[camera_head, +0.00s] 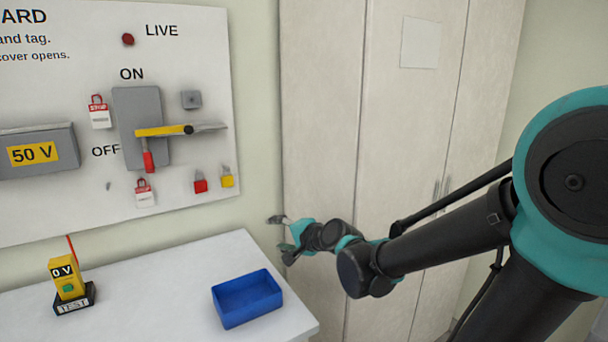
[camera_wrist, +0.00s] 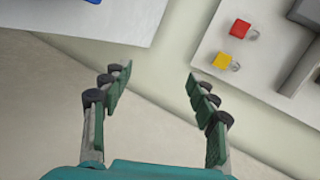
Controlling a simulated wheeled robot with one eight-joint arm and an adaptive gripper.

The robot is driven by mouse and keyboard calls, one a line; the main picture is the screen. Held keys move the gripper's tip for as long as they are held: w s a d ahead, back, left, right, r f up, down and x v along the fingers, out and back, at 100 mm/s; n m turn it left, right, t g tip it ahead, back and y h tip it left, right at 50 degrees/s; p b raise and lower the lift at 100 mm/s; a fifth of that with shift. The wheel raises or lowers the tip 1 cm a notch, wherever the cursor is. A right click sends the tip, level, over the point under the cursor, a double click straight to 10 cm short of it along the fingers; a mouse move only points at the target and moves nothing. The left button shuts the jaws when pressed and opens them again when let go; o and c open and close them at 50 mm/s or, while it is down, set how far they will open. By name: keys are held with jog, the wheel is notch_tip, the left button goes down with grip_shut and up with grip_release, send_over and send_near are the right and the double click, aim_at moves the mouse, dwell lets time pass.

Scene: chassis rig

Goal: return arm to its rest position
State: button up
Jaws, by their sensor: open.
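My gripper (camera_head: 279,233) is in the head view, to the right of the board and above the right end of the white table, in front of the pale cabinet. In the wrist view my gripper (camera_wrist: 158,85) is open, with its green-padded fingers apart and nothing between them. My teal and black arm reaches in from the right side of the head view. The gripper touches nothing that I can see.
The board (camera_head: 60,200) carries a switch with a yellow and red handle (camera_head: 160,131), tags and padlocks. A blue tray (camera_head: 246,298) and a yellow tester (camera_head: 67,278) stand on the white table (camera_head: 150,290). A tall cabinet (camera_head: 320,120) stands behind my arm.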

jog(key=s+d+f+n+g+h, duration=0.2)
jog(key=s+d+f, duration=0.3)
jog(key=d, duration=0.3)
jog(key=s+d+f+n+g+h, duration=0.2)
jog(key=s+d+f+n+h, duration=0.1)
jog(key=d, duration=0.6)
jog(key=s+d+f+n+g+h, duration=0.1)
jog(key=s+d+f+n+h, duration=0.2)
jog(key=s+d+f, duration=0.4)
jog(key=shift+s+d+f+g+h, duration=0.4)
jog(key=shift+d+f+h, duration=0.1)
jog(key=shift+d+f, duration=0.55)
